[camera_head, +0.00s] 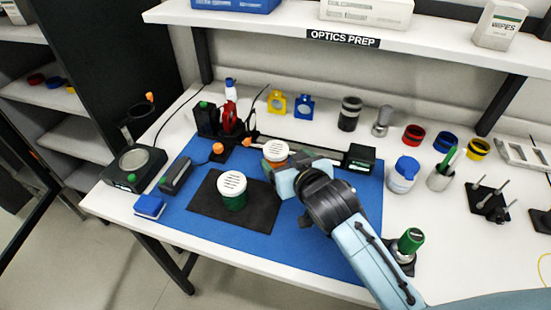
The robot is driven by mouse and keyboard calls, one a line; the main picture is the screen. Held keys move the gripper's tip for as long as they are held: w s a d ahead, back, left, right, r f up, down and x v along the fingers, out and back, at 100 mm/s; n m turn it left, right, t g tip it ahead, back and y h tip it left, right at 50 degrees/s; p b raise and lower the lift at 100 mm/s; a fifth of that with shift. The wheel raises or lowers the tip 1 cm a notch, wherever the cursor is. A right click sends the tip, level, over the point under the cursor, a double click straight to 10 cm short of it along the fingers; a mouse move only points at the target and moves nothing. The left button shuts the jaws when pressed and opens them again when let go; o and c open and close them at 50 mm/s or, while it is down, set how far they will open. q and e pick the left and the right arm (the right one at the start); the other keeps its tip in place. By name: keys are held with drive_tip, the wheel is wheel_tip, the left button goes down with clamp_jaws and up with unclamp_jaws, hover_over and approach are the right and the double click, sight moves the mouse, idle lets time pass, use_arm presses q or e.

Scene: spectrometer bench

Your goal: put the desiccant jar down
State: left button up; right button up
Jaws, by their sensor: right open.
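Two jars with white slotted lids stand on the bench, and I cannot tell from labels which is the desiccant jar. One jar with a green body (234,199) stands upright on a dark mat (262,215). The other jar, with an orange-brown band (275,151), stands behind my right gripper, its lower part partly hidden. My right gripper (271,171) reaches in from the lower right, with its jaws open, close in front of that second jar and apart from the green one. Whether it touches the second jar is unclear. My left gripper is not in view.
The dark mat lies on a blue bench mat (345,245). A dark green box (360,157) and a blue-lidded jar (403,174) stand to the right. A green-topped item (411,241) is beside my right arm. A scale (134,167) stands left. Blue mat is clear at front.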

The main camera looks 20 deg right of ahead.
sight(276, 152)
drive_tip(key=shift+x, duration=0.85)
drive_tip(key=shift+w+f, duration=0.2)
drive_tip(key=shift+w, duration=0.2)
drive_tip(key=x, duration=0.4)
drive_tip(key=shift+a+f+b, duration=0.1)
drive_tip(key=shift+f+b, duration=0.25)
drive_tip(key=shift+b, duration=0.05)
drive_tip(key=shift+w+f, duration=0.2)
drive_tip(key=shift+w, duration=0.2)
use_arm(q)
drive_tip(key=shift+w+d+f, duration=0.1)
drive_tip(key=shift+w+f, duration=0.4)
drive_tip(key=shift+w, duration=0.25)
use_arm(e)
drive_tip(key=shift+c, duration=0.4)
drive_tip(key=shift+r, duration=0.1)
drive_tip(key=c, duration=1.1)
